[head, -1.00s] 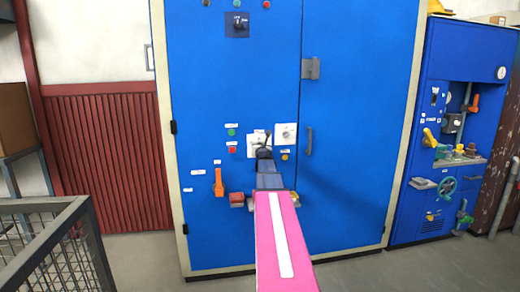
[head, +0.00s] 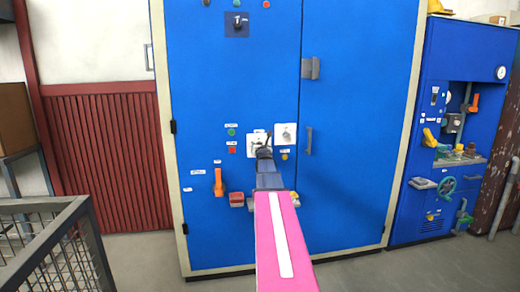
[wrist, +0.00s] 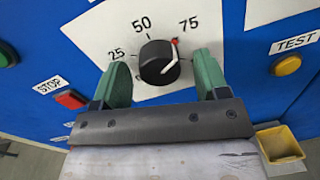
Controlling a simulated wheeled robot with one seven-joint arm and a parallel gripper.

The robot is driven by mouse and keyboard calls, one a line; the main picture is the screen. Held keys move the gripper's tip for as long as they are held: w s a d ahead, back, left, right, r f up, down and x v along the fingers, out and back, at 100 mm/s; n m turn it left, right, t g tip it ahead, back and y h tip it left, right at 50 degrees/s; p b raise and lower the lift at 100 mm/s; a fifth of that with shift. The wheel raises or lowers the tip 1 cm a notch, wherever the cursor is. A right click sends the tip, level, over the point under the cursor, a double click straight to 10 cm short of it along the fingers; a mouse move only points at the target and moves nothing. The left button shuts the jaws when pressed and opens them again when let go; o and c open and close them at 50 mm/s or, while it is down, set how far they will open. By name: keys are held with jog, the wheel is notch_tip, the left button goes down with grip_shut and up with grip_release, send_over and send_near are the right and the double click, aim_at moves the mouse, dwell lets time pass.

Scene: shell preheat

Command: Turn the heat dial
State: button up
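The heat dial (wrist: 160,62) is a round black knob on a white plate marked 25, 50 and 75. Its white pointer line runs up to the right, close to a red mark near 75. My gripper (wrist: 165,78) is open, with one green finger on each side of the knob. Gaps show between the knob and both fingers, so it is not gripped. In the head view my gripper (head: 264,146) is in front of the dial's white plate (head: 251,146) on the blue cabinet; the arm and gripper largely hide the knob.
A red STOP button (wrist: 70,99) is left of the dial and a yellow TEST button (wrist: 287,64) right. A second white plate (head: 290,130) sits to the right. An orange lever (head: 218,182) is lower left. A metal mesh cage (head: 60,250) stands front left.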

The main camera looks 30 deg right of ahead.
jog(key=shift+s+a, duration=0.1)
jog(key=shift+s, duration=0.05)
jog(key=v, duration=1)
jog(key=shift+s, duration=0.25)
jog(key=s+a+f+n+g+y, duration=0.25)
jog(key=a+f+n+y, duration=0.25)
jog(key=a+f+n, duration=0.65)
jog(key=s+a+f+n+g+y, duration=0.2)
jog(key=a+f+n+g+y, duration=0.2)
jog(key=a+f+n, duration=0.7)
jog(key=s+a+f+n+g+h, duration=0.1)
jog(key=s+a+f+n+g, duration=0.4)
jog(key=s+n, duration=0.5)
jog(key=s+a+f+n+g+h, duration=0.1)
jog(key=s+a+f+n+g, duration=0.4)
jog(key=s+a+f+n, duration=0.2)
jog(key=s+f+n, duration=0.1)
jog(key=s+n, duration=0.1)
jog(key=shift+s+a+n+h, duration=0.25)
jog(key=shift+s+n+h, duration=0.1)
jog(key=shift+h, duration=0.05)
jog(key=shift+g, duration=0.25)
